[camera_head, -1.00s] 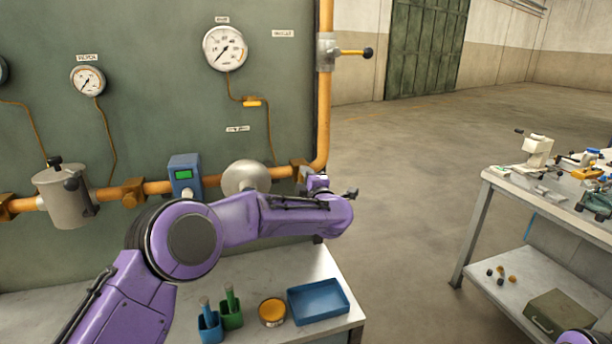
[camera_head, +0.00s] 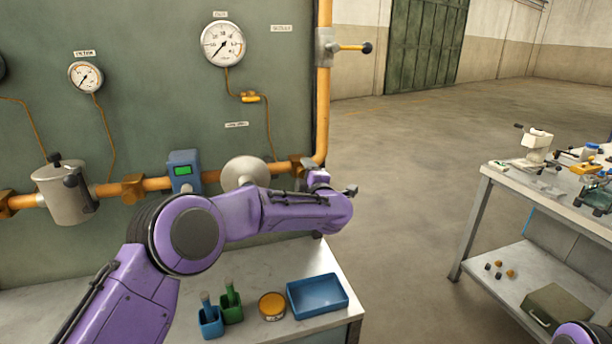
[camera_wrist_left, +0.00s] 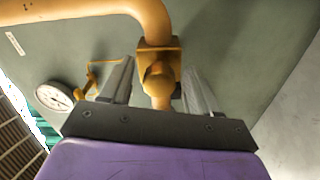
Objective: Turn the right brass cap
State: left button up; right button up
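The right brass cap (camera_wrist_left: 159,80) shows in the left wrist view as a rounded knob on a square brass fitting on the orange pipe. My left gripper (camera_wrist_left: 158,68) is open, with one finger on each side of the cap and visible gaps to it. I cannot tell how deep the cap sits between the fingers. In the head view the brass fitting (camera_head: 299,165) is at the pipe's bend, partly hidden by my left wrist. Another brass cap (camera_head: 132,188) is further left on the pipe. My right gripper is out of view.
A grey round disc (camera_head: 244,172) and a blue box with a green display (camera_head: 184,172) sit along the pipe. Below, a bench holds a blue tray (camera_head: 317,297), an orange tin (camera_head: 272,306) and blue and green holders. A cluttered table (camera_head: 492,174) stands at right.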

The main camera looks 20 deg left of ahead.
pick_arm(q)
jog(key=shift+s, duration=0.1)
jog(key=b+v, duration=0.3)
jog(key=v, duration=0.7)
jog(key=shift+d+b, duration=0.2)
jog(key=shift+b, duration=0.1)
jog(key=shift+s, duration=0.1)
